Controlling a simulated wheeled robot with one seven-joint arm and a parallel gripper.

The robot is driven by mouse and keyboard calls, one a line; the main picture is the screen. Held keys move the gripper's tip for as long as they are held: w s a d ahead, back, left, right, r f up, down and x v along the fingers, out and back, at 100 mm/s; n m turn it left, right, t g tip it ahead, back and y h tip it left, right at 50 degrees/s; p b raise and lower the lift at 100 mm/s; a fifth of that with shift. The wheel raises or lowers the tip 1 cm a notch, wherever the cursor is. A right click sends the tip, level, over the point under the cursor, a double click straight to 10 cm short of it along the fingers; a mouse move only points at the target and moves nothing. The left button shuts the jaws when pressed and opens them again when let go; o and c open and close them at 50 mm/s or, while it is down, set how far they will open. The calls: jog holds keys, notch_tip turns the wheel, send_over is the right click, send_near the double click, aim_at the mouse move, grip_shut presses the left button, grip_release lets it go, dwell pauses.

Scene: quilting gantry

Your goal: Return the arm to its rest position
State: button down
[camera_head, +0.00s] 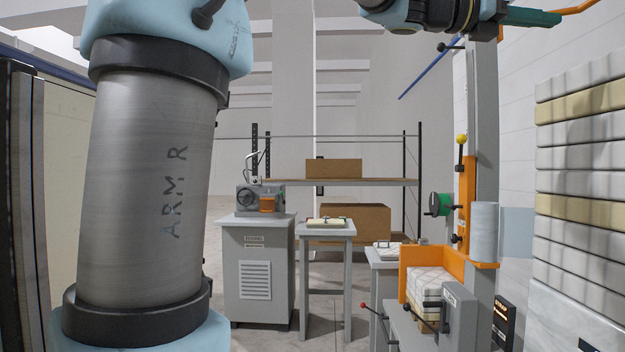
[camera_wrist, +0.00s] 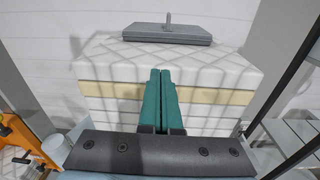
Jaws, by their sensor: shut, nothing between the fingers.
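My arm fills the left of the head view, with a grey link (camera_head: 150,190) marked "ARM R", and its far end crosses the top right.
The stack (camera_head: 590,155) also stands at the right of the head view. A grey post (camera_head: 483,110) with an orange bracket (camera_head: 417,256) stands left of it. A grey cabinet (camera_head: 253,270), a small table (camera_head: 325,232) and shelving (camera_head: 390,182) are behind. A grey plate (camera_wrist: 160,35) lies atop the stack.

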jog(key=w+a+f+m+t+y, duration=0.1)
jog(key=w+a+f+y, duration=0.1)
jog(key=w+f, duration=0.35)
jog(key=w+a+f+m+t+y, duration=0.1)
jog(key=w+a+f+t, duration=0.15)
jog(key=f, duration=0.55)
jog(key=w+a+f+y, duration=0.2)
jog(key=w+a+f, duration=0.1)
jog(key=f, duration=0.4)
jog(key=w+a+f+m+t+y, duration=0.1)
jog(key=w+a+f+m+y, duration=0.1)
jog(key=a+f, duration=0.4)
jog(key=w+a+f+m+y, duration=0.2)
jog(key=a+f+y, duration=0.15)
jog(key=f, duration=0.55)
jog(key=s+a+f+m+g+y, duration=0.1)
jog(key=s+a+f+m+y, duration=0.2)
jog(key=a+f, duration=0.9)
jog(key=s+a+f+m+g+y, duration=0.1)
jog(key=s+a+f+m+y, duration=0.2)
jog(key=s+a+f+m, duration=0.6)
jog(key=a+f, duration=0.3)
jog(key=a, duration=0.3)
jog(key=shift+s+f+y, duration=0.2)
jog(key=shift+s+y, duration=0.15)
jog(key=shift+d+g, duration=0.15)
jog(key=shift+g, duration=0.1)
